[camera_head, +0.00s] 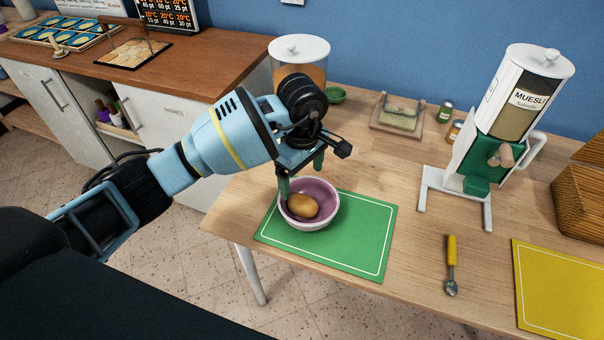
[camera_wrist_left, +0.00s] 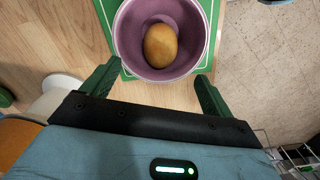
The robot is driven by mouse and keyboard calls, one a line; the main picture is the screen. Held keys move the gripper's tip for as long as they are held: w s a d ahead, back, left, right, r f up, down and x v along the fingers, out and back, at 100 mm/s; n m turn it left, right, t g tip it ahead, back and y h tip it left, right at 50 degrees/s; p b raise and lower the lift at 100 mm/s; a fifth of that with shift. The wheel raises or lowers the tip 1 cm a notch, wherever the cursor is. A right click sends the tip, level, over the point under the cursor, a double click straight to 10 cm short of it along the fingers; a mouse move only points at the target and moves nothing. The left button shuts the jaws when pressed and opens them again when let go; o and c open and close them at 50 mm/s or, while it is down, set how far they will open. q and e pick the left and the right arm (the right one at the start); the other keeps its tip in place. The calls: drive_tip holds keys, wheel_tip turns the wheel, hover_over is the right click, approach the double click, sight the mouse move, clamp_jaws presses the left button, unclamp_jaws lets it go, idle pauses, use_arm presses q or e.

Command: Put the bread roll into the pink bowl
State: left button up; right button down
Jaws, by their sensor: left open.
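The bread roll (camera_head: 302,205) is brown and oval and lies inside the pink bowl (camera_head: 325,213). The bowl stands upright on a green mat (camera_head: 365,232) on the wooden table. In the left wrist view the roll (camera_wrist_left: 160,46) rests on the bottom of the bowl (camera_wrist_left: 130,40). My left gripper (camera_head: 302,172) is over the bowl's rear rim in the head view, with its fingers apart and nothing between them. In the left wrist view the open fingers (camera_wrist_left: 157,88) sit to either side of the bowl's near edge, clear of the roll. My right gripper is not in view.
A white-lidded cereal dispenser (camera_head: 299,48) stands close behind my left gripper. A muesli dispenser (camera_head: 512,100) is at the right. A yellow-handled spoon (camera_head: 451,262) and a yellow mat (camera_head: 560,290) lie toward the front right. The table between the green mat and the spoon is clear.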

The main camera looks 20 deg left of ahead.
use_arm(q)
wheel_tip(320, 180, up, 8)
drive_tip(key=shift+f, duration=0.25)
idle(0.4)
